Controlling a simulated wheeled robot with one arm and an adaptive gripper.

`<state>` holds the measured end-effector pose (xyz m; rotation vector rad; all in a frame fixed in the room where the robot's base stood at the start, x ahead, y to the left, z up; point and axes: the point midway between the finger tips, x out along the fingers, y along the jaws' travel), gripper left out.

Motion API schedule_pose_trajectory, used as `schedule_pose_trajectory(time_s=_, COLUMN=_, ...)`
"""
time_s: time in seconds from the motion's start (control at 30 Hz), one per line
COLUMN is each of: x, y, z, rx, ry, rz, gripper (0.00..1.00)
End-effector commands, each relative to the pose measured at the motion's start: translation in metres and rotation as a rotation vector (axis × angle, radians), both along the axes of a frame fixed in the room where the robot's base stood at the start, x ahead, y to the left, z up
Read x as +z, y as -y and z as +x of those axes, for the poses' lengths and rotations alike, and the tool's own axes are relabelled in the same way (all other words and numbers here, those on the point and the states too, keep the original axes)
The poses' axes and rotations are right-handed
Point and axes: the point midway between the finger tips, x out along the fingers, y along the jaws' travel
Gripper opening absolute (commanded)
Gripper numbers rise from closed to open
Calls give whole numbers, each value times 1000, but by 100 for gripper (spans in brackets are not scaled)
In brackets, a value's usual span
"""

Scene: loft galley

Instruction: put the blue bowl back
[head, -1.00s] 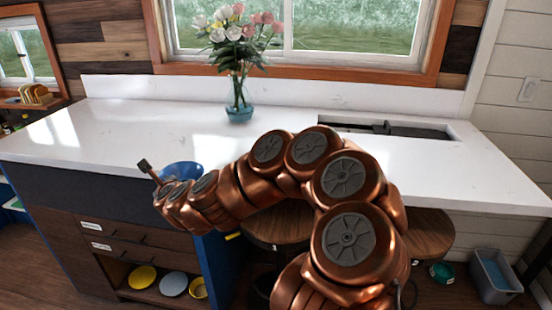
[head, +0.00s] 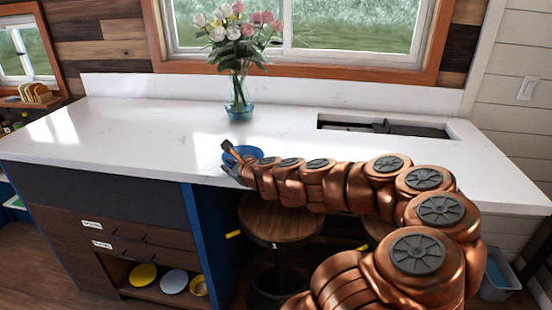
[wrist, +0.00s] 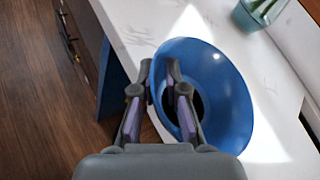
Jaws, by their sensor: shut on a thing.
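The blue bowl (head: 243,153) is at the counter's front edge in the head view, below and in front of the flower vase. In the wrist view the blue bowl (wrist: 228,88) is large, with its open side toward the camera and a dark patch at its bottom. My gripper (wrist: 170,78) is shut on the bowl's near rim, one finger on each side of the wall. In the head view my gripper (head: 236,167) is small and partly merges with the bowl. I cannot tell whether the bowl touches the counter or hangs just above it.
The white counter (head: 120,130) is mostly clear. A glass vase (head: 239,108) of flowers stands behind the bowl. A sink (head: 385,127) lies to the right. An open shelf at lower left holds a yellow plate (head: 143,275), a pale plate (head: 174,282) and a yellow bowl (head: 198,286). A stool (head: 280,222) stands below.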

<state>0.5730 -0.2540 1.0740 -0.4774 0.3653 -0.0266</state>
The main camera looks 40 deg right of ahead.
Motion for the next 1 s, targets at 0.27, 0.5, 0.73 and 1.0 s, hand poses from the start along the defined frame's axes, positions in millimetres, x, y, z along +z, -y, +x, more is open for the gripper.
schedule_pose_trajectory(time_s=0.27, x=1, y=39, z=-35, rx=42, ry=0, rz=3, gripper=0)
schedule_pose_trajectory(time_s=0.5, x=4, y=65, z=-62, rx=76, ry=-3, rz=-2, gripper=0)
schedule_pose_trajectory(time_s=0.73, x=9, y=105, z=-108, rx=104, ry=-6, rz=-4, gripper=0)
schedule_pose_trajectory(time_s=1.0, x=28, y=132, z=-156, rx=154, ry=-9, rz=-3, gripper=0)
